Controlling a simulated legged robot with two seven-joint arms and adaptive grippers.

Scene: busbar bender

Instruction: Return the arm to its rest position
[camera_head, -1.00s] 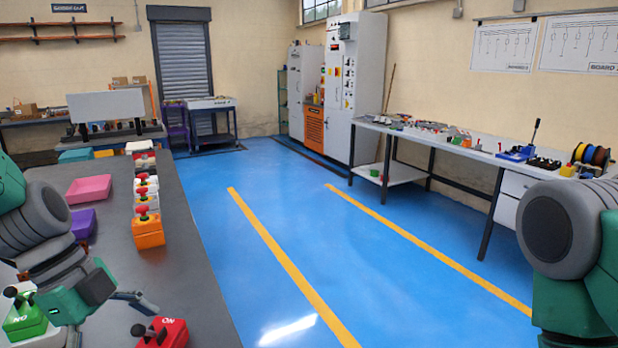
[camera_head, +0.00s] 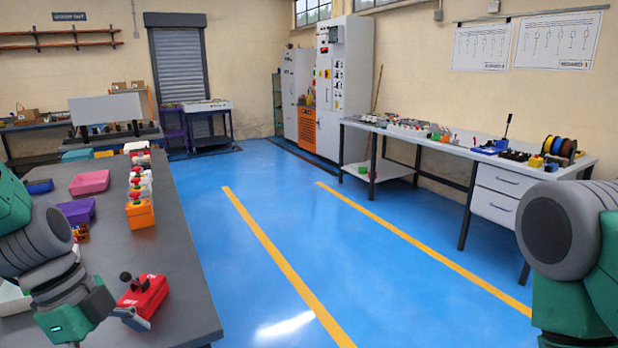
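My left arm comes in from the left edge over the grey table (camera_head: 178,265). Its gripper (camera_head: 138,318) is at the lower left, with a finger part close to a red switch box (camera_head: 146,293) with a black lever. I cannot tell whether they touch, and the second finger is hidden, so its opening is unclear. My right arm is bent at the right edge, beside the workbench; its gripper is out of view.
On the grey table are a row of button boxes with an orange one (camera_head: 139,213) in front, a pink tray (camera_head: 90,182) and a purple tray (camera_head: 77,210). A workbench (camera_head: 450,149) stands at the right. The blue floor (camera_head: 240,250) between is clear.

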